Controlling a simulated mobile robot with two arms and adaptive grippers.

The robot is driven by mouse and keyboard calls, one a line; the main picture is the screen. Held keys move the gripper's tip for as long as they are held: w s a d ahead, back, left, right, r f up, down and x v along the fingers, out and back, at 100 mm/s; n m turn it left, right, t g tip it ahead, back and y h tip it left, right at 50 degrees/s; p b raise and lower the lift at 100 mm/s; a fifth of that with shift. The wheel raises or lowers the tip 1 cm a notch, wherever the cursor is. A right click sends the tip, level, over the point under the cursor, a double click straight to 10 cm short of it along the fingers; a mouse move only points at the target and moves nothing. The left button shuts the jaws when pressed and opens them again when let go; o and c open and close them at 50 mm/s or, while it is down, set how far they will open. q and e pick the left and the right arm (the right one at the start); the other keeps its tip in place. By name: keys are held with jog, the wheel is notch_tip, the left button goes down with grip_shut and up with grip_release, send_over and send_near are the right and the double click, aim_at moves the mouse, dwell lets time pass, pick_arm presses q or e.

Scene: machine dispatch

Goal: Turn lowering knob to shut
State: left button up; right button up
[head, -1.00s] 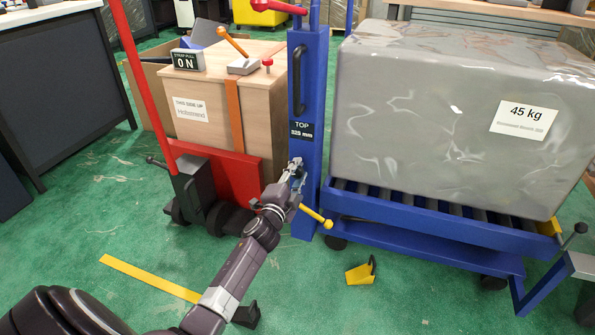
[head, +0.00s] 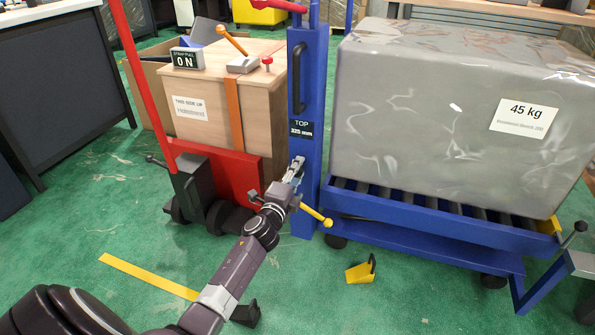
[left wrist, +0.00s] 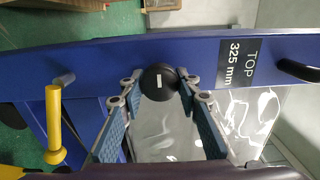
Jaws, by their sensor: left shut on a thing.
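The lowering knob is a round black knob (left wrist: 159,82) with a white mark, on the blue mast in the left wrist view. In the head view my left gripper (head: 295,168) reaches the lower part of the blue mast (head: 306,80) and hides the knob. My right gripper is not in view.
A yellow-handled lever (head: 316,215) sticks out just beside my left gripper. A wrapped 45 kg load (head: 430,120) rests on the blue roller platform at right. A strapped wooden crate (head: 225,140) stands at left. A yellow wedge (head: 360,272) lies on the floor.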

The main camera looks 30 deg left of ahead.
pick_arm(q)
jog(key=shift+d, duration=0.1)
jog(key=o, duration=1.1)
jog(key=shift+o, duration=0.2)
jog(key=v, duration=1.2)
jog(key=shift+f, duration=0.1)
